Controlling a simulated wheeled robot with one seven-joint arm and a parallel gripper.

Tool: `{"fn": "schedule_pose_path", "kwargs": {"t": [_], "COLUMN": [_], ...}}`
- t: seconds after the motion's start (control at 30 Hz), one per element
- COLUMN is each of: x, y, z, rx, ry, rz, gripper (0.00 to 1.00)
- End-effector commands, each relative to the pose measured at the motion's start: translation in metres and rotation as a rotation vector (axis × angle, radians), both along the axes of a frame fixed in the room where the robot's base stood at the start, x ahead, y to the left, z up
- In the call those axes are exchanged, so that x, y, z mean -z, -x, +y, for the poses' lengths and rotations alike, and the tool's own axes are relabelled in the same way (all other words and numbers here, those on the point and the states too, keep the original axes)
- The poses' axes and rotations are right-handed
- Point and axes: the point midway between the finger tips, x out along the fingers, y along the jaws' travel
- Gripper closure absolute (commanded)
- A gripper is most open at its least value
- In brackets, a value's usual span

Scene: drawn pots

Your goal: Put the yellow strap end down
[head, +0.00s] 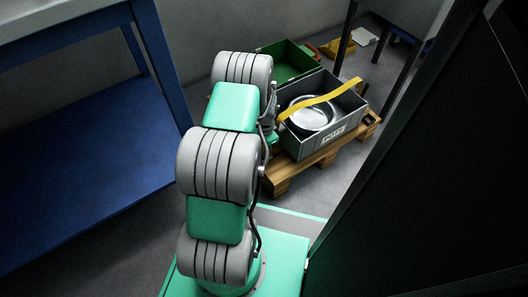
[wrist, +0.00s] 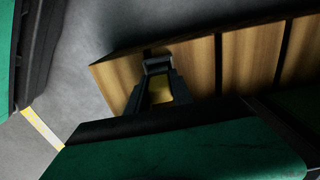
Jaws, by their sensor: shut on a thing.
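The yellow strap (head: 322,98) runs across the top of a grey crate (head: 333,135) in the head view. Its right end sticks up at the crate's far right rim; its left end goes out of sight behind my arm. A round silver vessel (head: 309,120) sits in the crate beneath the strap. In the wrist view, my gripper (wrist: 158,88) is shut on a yellow piece (wrist: 161,92), the strap end, with wooden boards behind it. My gripper is hidden behind my arm in the head view.
The grey crate stands on a wooden pallet (head: 277,183), whose boards also show in the wrist view (wrist: 195,60). A green crate (head: 285,66) is behind it. A blue bench (head: 70,160) stands left, and a large dark panel (head: 440,190) blocks the right.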

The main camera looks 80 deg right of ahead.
Motion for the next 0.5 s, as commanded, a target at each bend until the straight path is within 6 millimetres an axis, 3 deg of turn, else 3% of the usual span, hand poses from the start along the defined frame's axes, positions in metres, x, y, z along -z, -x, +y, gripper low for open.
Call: {"fn": "schedule_pose_path", "kwargs": {"t": [0.13,0.17,0.4,0.5], "x": [-0.0027,-0.0024,-0.0025,-0.0024], "y": [-0.0009,-0.0009,-0.0015,-0.0017], "z": [-0.0015,-0.0011,-0.0007,-0.0005], "rx": [-0.002,-0.002,-0.003,-0.003], "ry": [0.004,0.003,0.003,0.001], "rz": [0.000,0.000,0.000,0.000], "gripper": [1.00,0.71,0.52,0.51]}}
